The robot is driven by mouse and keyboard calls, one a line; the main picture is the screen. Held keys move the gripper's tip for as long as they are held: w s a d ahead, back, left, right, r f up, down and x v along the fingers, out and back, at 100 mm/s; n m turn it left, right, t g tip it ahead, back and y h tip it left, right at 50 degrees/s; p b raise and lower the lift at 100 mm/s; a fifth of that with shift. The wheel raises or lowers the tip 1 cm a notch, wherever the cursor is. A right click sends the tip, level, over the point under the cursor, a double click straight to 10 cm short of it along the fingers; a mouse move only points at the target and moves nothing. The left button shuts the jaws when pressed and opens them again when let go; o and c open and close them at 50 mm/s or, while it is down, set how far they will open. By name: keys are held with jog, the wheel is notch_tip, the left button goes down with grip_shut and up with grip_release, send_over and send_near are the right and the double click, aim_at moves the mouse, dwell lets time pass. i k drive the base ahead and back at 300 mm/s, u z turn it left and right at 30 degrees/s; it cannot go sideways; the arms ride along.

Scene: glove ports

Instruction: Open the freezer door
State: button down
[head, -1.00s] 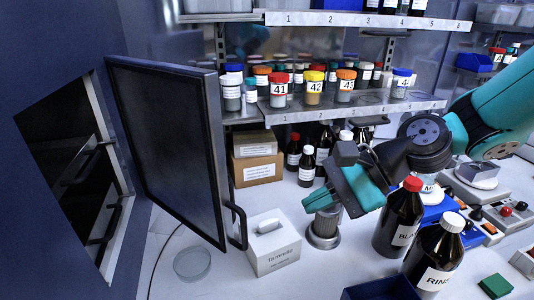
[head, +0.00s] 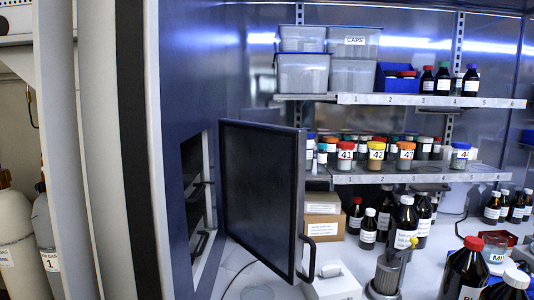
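The freezer door (head: 261,195) is a dark flat panel in a grey frame. It stands swung out, wide open, from the blue left wall. Its dark bar handle (head: 308,258) is at the lower right edge of the panel. The freezer opening (head: 196,190) shows in the wall to the left of the door, with dark drawer fronts and handles inside, partly hidden by the wall edge. My gripper is not in this view.
A white box (head: 335,285) sits just right of the door handle. A metal cylinder (head: 384,276) and dark bottles (head: 466,272) stand farther right. Shelves of jars (head: 376,153) line the back wall. Gas cylinders (head: 47,245) stand at far left.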

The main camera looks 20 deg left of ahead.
aim_at(263, 167)
jog(key=u, duration=2.4)
jog(key=k, duration=1)
jog(key=z, duration=0.8)
jog(key=i, duration=1)
